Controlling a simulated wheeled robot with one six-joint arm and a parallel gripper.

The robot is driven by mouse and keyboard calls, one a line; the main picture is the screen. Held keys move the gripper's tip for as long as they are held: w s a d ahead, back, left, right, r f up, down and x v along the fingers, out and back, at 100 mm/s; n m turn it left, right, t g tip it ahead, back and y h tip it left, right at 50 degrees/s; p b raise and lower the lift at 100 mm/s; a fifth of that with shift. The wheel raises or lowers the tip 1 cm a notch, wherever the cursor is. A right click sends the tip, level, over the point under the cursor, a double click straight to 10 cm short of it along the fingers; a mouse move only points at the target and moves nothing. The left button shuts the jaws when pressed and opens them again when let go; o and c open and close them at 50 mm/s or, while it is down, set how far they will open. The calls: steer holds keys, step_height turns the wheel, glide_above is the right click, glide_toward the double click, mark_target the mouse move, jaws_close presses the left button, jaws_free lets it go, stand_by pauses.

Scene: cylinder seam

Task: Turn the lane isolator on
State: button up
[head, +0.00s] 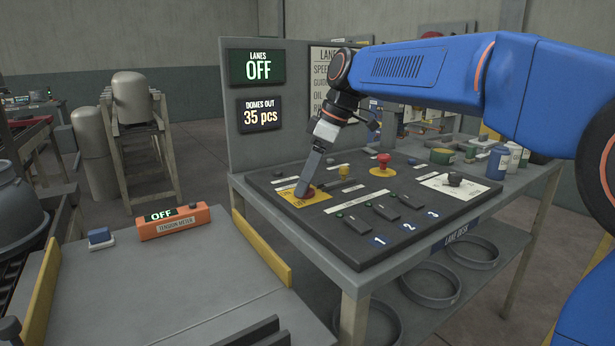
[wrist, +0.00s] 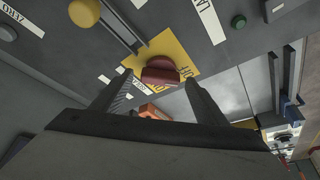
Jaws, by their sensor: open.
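The lane isolator looks to be the dark red rotary knob (wrist: 162,74) on a yellow plate, at the left of the desk's black panel. In the head view its yellow plate (head: 290,194) shows, with the knob partly behind my fingers. My gripper (head: 304,190) points down at it from above. In the wrist view my gripper (wrist: 156,79) is open, one finger on each side of the knob. Contact cannot be told. Lettering on the plate is partly hidden. The lanes display (head: 258,67) reads OFF.
A display board (head: 240,160) stands upright behind. An orange tension meter (head: 174,223) reading OFF sits on the bench at left.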

steer(key=shift+c, duration=0.7)
steer(key=c, duration=0.9)
steer(key=m+t, duration=0.1)
steer(key=m, duration=0.3)
steer(key=shift+s+a+m+t+h, duration=0.1)
steer(key=shift+s+m+t+h, duration=0.1)
steer(key=shift+m+t+h, duration=0.15)
steer(key=m+t+h, duration=0.1)
steer(key=m, duration=0.3)
steer(key=shift+a+m, duration=0.15)
steer(key=shift+m, duration=0.1)
steer(key=m+t+h, duration=0.1)
steer(key=m+h, duration=0.1)
steer(key=m, duration=0.2)
steer(key=shift+s+a, duration=0.1)
steer(key=shift+a, duration=0.05)
steer(key=shift+a+m+h, duration=0.1)
steer(key=shift+m+h, duration=0.75)
steer(key=shift+m, duration=1.55)
